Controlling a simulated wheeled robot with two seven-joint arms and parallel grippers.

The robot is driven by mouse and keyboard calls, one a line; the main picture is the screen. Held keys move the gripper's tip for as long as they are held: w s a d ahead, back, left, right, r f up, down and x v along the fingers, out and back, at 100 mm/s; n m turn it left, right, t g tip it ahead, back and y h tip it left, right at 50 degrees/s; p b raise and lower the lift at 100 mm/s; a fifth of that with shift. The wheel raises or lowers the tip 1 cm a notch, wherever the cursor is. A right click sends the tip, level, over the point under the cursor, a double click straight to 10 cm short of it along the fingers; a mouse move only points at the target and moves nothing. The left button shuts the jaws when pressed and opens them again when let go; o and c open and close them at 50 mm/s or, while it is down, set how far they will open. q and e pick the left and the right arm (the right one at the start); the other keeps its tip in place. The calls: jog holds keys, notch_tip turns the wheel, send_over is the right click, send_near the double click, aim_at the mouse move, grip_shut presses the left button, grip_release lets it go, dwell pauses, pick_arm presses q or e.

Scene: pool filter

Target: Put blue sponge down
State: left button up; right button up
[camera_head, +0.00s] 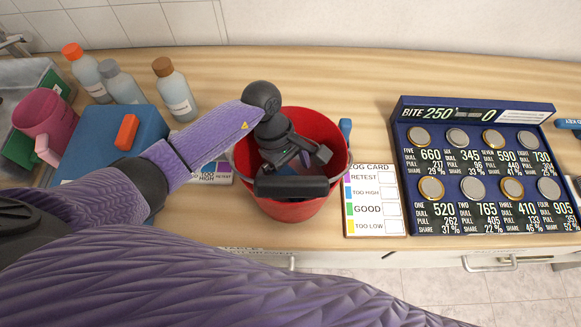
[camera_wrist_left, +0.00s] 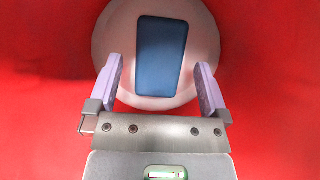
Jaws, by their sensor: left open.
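My left gripper (camera_head: 305,155) reaches down into the red bucket (camera_head: 270,207). In the left wrist view, my left gripper (camera_wrist_left: 160,88) is open, with its two purple fingers apart and nothing held between them. A blue rectangular sponge (camera_wrist_left: 161,55) lies flat beyond the fingertips, on a pale pinkish round surface (camera_wrist_left: 113,35) inside the bucket. Red bucket wall (camera_wrist_left: 50,60) surrounds it. The sponge appears apart from the fingers. In the head view, my gripper and wrist hide most of the bucket's inside. My right gripper is not in view.
A white card (camera_head: 390,218) and a dark blue panel of round discs (camera_head: 480,165) lie right of the bucket. A blue box (camera_head: 90,150) with an orange block (camera_head: 126,131), a pink mug (camera_head: 45,115) and several bottles (camera_head: 174,95) stand left. Bucket walls closely enclose the gripper.

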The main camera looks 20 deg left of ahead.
pick_arm(q)
jog(key=shift+r+p, duration=0.8)
jog(key=shift+r, duration=0.1)
jog(key=v, duration=1.1)
jog(key=shift+a, duration=0.2)
jog(key=shift+w+r, duration=0.1)
jog(key=shift+r, duration=0.05)
